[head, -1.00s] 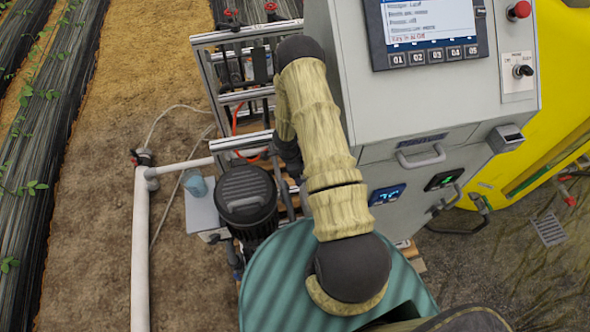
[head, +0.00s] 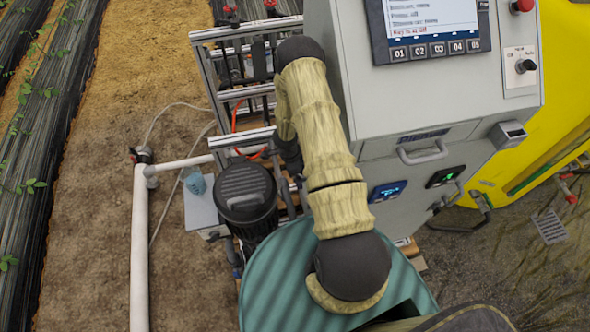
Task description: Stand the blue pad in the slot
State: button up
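I cannot make out a blue pad or a slot for it in the head view. My arm, in a tan sleeve with dark joints, reaches up and away from me between the metal frame and the grey cabinet. Its far end goes behind the arm's own upper links and the frame, so my gripper is hidden. Whether it holds anything does not show.
The grey control cabinet (head: 440,105) with a screen (head: 425,22) stands close on the right. The aluminium frame (head: 247,92) and a black motor (head: 246,197) are left of my arm. A light-blue cup (head: 195,184) sits on a grey plate (head: 203,212). A white pipe (head: 141,245) runs along the soil.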

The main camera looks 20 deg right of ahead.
jog(key=shift+r, duration=0.1)
notch_tip(320, 180, up, 17)
jog(key=a+p, duration=0.2)
jog(key=p, duration=1.4)
jog(key=shift+w+a+p, duration=0.25)
jog(key=shift+w+p, duration=0.1)
